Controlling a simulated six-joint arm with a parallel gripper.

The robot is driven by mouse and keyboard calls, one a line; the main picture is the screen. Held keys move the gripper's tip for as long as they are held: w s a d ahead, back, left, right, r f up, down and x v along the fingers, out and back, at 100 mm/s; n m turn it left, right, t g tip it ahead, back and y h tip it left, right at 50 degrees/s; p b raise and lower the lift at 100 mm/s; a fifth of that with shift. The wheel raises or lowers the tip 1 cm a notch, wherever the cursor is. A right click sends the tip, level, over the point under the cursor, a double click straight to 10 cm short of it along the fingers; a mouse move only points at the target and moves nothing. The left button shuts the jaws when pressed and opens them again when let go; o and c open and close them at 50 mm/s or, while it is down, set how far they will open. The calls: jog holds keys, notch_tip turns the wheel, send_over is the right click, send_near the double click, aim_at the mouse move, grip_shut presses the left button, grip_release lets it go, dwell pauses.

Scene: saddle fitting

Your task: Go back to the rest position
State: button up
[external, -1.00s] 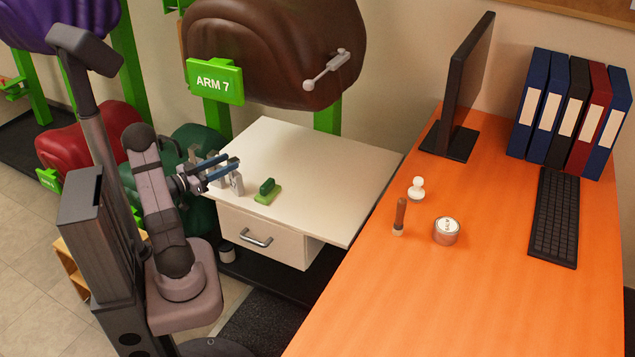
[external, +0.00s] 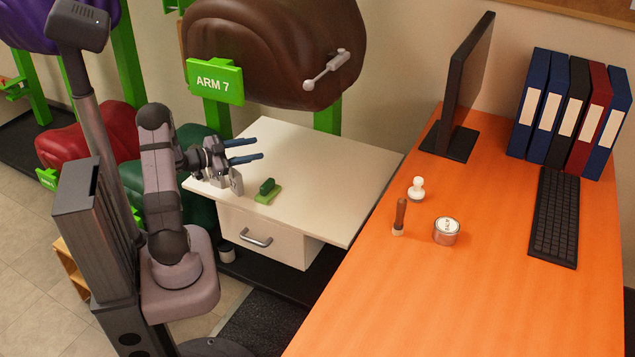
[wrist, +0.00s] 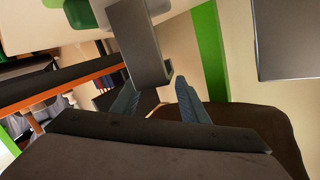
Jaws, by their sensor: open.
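My gripper (external: 258,149) is open and empty, held above the white drawer table with its two blue fingers pointing right. In the wrist view its fingers (wrist: 158,103) stand apart with nothing between them. A grey metal bracket-like piece (wrist: 140,42) shows just beyond the fingers in the wrist view; I cannot tell whether it touches anything. The arm is folded up beside its column, left of the table. A green block on a lighter green base (external: 267,191) sits on the white table (external: 320,180), below and in front of the gripper.
The orange desk (external: 480,290) at right holds a stamp (external: 416,189), a brush (external: 399,216), a tin (external: 446,231), a monitor (external: 466,90) and a keyboard (external: 556,217). The white table's right part is clear.

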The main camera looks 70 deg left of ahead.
jog(key=w+d+f+n+g+y+b, duration=0.1)
jog(key=w+d+f+g, duration=0.15)
jog(key=w, duration=0.35)
jog(key=w+d+f+g+b, duration=0.1)
jog(key=w+d+f+g, duration=0.15)
jog(key=w, duration=0.25)
jog(key=d+f+g, duration=0.1)
jog(key=d, duration=0.3)
jog(key=d+f+n+g+b, duration=0.1)
jog(key=d, duration=0.2)
jog(key=d+f+g, duration=0.1)
jog(key=d+f, duration=0.1)
jog(key=d, duration=0.2)
jog(key=shift+w+d+n+b, duration=0.15)
jog(key=shift+d+n+b, duration=0.15)
jog(key=shift+d+b, duration=0.05)
jog(key=s+d+f+g+h+b, duration=0.1)
jog(key=s+d+f+g+h, duration=0.2)
jog(key=s+d, duration=0.8)
jog(key=s+d+f+g+h+b, duration=0.1)
jog(key=s+d+f+g+h, duration=0.35)
jog(key=d, duration=1.05)
notch_tip(320, 180, up, 34)
jog(key=s+a+y+p, duration=0.1)
jog(key=y+p, duration=0.2)
jog(key=p, duration=2.9)
jog(key=shift+s+f, duration=0.15)
jog(key=shift+s, duration=0.2)
